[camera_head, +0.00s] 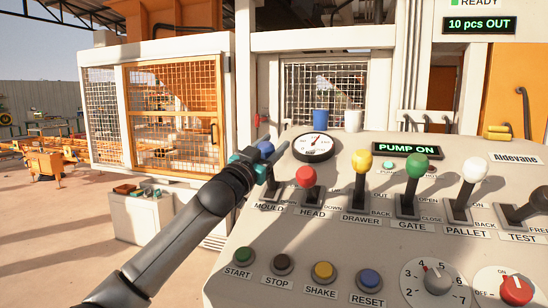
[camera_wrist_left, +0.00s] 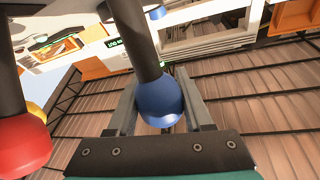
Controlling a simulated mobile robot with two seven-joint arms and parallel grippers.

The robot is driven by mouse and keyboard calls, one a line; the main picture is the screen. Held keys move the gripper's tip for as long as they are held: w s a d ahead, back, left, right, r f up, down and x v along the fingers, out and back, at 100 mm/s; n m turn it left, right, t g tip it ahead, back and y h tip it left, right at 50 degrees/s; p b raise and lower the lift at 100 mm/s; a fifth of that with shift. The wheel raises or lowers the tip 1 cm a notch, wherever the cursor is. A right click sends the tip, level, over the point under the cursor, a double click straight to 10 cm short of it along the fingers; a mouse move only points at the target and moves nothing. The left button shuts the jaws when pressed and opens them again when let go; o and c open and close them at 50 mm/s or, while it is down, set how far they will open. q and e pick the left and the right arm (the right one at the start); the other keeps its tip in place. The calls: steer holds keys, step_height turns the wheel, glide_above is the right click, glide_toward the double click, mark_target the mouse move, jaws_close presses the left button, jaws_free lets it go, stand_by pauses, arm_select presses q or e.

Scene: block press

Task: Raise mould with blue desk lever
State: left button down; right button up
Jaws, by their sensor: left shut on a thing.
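The blue knob of the MOULD lever (camera_head: 266,148) is at the left end of the lever row on the sloped desk. My left gripper (camera_head: 262,158) reaches it from the left and is shut on it. In the left wrist view the blue ball (camera_wrist_left: 158,101) sits between the two fingers (camera_wrist_left: 160,108), with its dark shaft running up the picture. The mould itself cannot be made out. My right gripper is not in view.
The red HEAD lever (camera_head: 306,176) stands close to the right of the blue one, then the yellow DRAWER lever (camera_head: 361,162). A round gauge (camera_head: 314,146) sits just behind. Push buttons (camera_head: 323,271) line the desk front. A mesh cage (camera_head: 170,117) stands beyond.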

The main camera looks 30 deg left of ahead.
arm_select(q)
steer(key=shift+s+d+f+t+b, duration=0.1)
steer(key=shift+s+f+t+b, duration=0.05)
steer(key=shift+s+t+b, duration=0.3)
steer(key=shift+w, duration=0.1)
steer(key=shift+c, duration=1.6)
jaws_free()
steer(key=shift+s+f+g, duration=0.25)
steer(key=shift+s+f, duration=0.05)
steer(key=shift+s, duration=0.35)
steer(key=b+v, duration=0.2)
steer(key=v, duration=1.1)
steer(key=shift+s, duration=0.4)
steer(key=shift+f, duration=0.1)
